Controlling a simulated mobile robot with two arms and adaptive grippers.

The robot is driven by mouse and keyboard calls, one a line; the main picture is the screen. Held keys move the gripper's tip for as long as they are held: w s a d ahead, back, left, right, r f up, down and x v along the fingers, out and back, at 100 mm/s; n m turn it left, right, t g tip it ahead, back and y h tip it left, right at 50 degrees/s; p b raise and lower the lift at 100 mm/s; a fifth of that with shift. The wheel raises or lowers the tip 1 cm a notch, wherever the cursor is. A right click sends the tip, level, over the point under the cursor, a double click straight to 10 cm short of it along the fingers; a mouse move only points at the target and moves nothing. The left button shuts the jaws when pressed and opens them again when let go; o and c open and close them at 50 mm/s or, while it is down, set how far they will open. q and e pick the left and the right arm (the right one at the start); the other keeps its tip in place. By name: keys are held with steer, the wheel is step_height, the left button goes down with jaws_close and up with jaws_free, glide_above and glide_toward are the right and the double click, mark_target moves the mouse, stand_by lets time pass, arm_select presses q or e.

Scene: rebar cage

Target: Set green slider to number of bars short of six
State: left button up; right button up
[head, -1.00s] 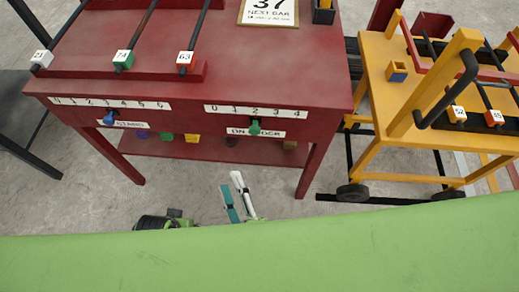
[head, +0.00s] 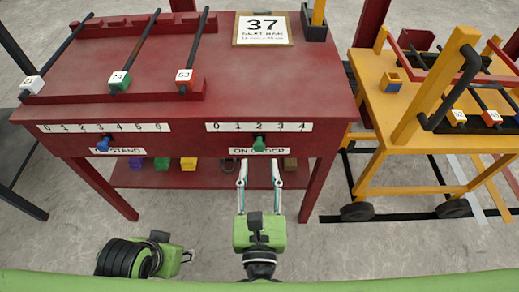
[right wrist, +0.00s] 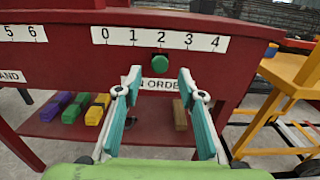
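The green slider knob (head: 259,145) is on the red table's front, under the 2 of the 0-to-4 scale (head: 259,127) labelled ON ORDER; it also shows in the right wrist view (right wrist: 160,63). My right gripper (head: 259,172) is open and empty, just below and in front of the knob, fingers on either side and apart from it. Its fingers also show in the right wrist view (right wrist: 160,88). Three dark bars (head: 136,50) lie on the red table, with white, green and red tagged ends.
A blue slider knob (head: 103,145) is under the 3 of the left 0-to-6 scale. A sign reading 37 (head: 263,29) lies on the red table (head: 225,75). A yellow cart (head: 400,110) with tagged bars stands right. Coloured blocks (right wrist: 97,108) sit on the lower shelf.

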mark_target(259, 149)
arm_select(q)
steer(key=shift+r, duration=0.2)
arm_select(e)
steer(key=w, duration=0.5)
steer(key=shift+w, duration=0.35)
